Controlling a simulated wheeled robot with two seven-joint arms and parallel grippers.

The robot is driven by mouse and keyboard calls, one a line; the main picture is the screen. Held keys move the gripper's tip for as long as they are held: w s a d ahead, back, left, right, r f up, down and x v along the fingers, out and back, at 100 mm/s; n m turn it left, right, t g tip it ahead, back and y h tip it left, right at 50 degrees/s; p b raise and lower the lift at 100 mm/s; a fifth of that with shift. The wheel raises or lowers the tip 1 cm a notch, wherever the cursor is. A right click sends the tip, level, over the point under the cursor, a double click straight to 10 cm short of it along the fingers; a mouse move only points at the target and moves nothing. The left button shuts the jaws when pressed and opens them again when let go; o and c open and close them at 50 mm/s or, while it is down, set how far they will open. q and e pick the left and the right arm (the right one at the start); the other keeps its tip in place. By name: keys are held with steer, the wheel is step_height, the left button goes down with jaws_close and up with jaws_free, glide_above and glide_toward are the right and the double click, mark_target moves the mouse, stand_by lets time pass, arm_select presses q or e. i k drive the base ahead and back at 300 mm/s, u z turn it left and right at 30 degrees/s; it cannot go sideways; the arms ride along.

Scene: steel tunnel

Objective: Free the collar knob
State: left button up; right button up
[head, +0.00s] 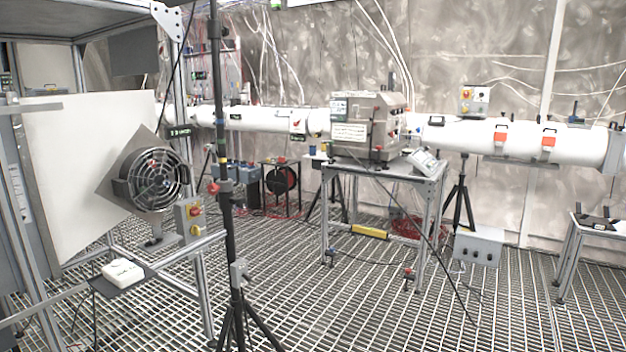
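A black upright pole (225,130) on tripod legs stands left of centre in the head view. A small red knob (213,188) sits on the left side of a clamp or collar about halfway down the pole. A grey collar piece (239,272) sits lower on the pole, just above where the legs spread. I cannot tell which of these is the collar knob of the task, nor whether either is tight or loose. Neither of my grippers is in view.
A round caged fan (152,180) and a grey box with red and yellow buttons (189,218) stand left of the pole. A steel table (431,178) bears a beige machine (367,128). A white pipe (570,143) runs behind. Open grating floor (345,310) lies right of the pole.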

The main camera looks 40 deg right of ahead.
mark_target(213, 189)
steer(key=z, duration=2.3)
steer(key=i, duration=2.65)
steer(key=u, duration=0.55)
steer(key=k, duration=1.2)
steer(key=u, duration=1.5)
